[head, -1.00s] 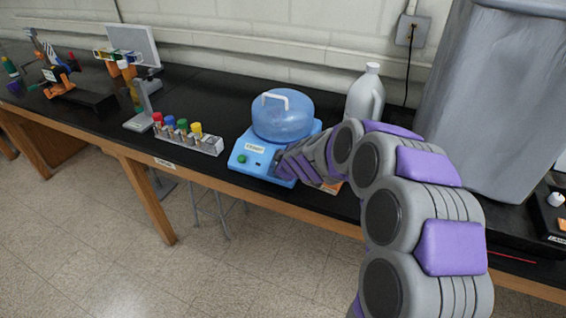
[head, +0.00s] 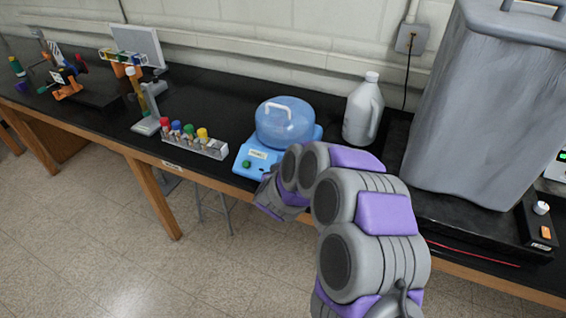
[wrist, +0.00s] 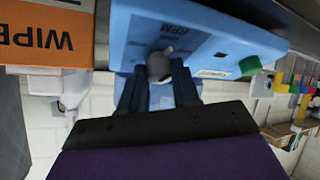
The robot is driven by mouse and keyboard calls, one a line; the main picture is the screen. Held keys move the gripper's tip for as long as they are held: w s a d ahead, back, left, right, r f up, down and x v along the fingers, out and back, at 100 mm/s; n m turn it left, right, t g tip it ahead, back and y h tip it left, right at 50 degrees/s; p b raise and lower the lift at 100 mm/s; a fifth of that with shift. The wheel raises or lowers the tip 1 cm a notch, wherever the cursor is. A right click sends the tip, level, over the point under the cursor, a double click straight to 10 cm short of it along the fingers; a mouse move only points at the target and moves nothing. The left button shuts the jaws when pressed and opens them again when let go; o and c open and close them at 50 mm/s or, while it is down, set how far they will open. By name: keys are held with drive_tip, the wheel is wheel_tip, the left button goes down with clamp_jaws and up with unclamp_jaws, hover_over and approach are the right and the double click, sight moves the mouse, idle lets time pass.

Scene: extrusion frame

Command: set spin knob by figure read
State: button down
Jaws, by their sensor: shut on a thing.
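The blue spinner machine (head: 243,157) stands on the black bench under a clear blue lid (head: 284,124) with a white handle. Its front has a green button (head: 246,166) and a white label too small to read. In the wrist view its front panel (wrist: 210,35) appears upside down, with the letters RPM and the green button (wrist: 249,65). My gripper (wrist: 158,78) is shut on the grey spin knob (wrist: 158,65), one dark finger on each side. In the head view my arm hides the knob and the fingertips.
A rack of coloured-cap tubes (head: 196,146) stands left of the machine. An orange box marked WIPE (wrist: 45,35) is close beside the machine.

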drive_tip(key=m+h+p, duration=0.1)
drive_tip(key=p, duration=0.1)
drive_tip(key=m+h+p, duration=0.1)
drive_tip(key=m, duration=0.1)
drive_tip(key=m+p, duration=0.2)
drive_tip(key=shift+a+r+h+p, duration=0.25)
drive_tip(key=shift+a+h+p, duration=0.05)
drive_tip(key=shift+a+h, duration=0.1)
drive_tip(key=m+h+p, duration=0.1)
drive_tip(key=m, duration=0.1)
drive_tip(key=m+g+h+p, duration=0.1)
drive_tip(key=m+p, duration=0.1)
drive_tip(key=m, duration=0.1)
drive_tip(key=shift+a+f, duration=0.1)
drive_tip(key=shift+f, duration=0.1)
drive_tip(key=shift+w+m+h, duration=0.1)
drive_tip(key=shift+m+h, duration=0.2)
drive_tip(key=c, duration=0.8)
unclamp_jaws()
drive_tip(key=v, duration=1.1)
drive_tip(key=p+v, duration=0.1)
drive_tip(key=v, duration=0.5)
drive_tip(key=shift+a, duration=0.35)
